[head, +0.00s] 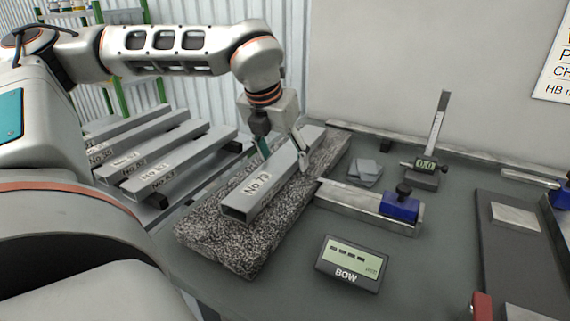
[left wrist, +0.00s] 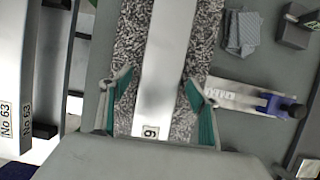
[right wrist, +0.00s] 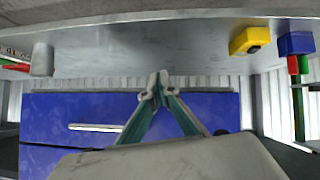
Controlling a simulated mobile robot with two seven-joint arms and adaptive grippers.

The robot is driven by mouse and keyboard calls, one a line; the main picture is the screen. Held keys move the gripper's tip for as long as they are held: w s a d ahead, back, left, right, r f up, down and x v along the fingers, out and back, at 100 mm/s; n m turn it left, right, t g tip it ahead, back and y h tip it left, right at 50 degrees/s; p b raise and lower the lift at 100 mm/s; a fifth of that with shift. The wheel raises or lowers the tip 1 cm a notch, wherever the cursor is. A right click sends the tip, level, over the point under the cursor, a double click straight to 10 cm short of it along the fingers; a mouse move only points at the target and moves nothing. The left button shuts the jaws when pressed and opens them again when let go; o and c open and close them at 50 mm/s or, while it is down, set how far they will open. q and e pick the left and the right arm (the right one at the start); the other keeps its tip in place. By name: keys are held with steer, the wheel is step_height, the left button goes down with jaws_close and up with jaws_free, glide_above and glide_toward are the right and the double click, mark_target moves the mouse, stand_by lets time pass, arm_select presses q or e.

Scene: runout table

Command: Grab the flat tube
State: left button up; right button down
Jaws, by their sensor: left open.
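A grey rectangular tube marked No 70 (head: 265,188) lies lengthwise on a speckled granite slab (head: 215,250). My left gripper (head: 284,152) is over the tube's far half, pointing down, with a finger on each side. In the left wrist view the open fingers (left wrist: 157,84) stand either side of the tube (left wrist: 164,60), with gaps between them and its sides. The gripper hides part of the tube. My right gripper (right wrist: 158,88) shows only in the right wrist view, its fingertips together and nothing visible between them.
Several similar numbered tubes (head: 165,165) lie on a rack at left. The right wrist view shows a blue panel (right wrist: 75,145).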

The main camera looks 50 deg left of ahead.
arm_select(q)
steer(key=shift+r, duration=0.1)
steer(key=c, duration=1.6)
steer(key=shift+c, duration=0.2)
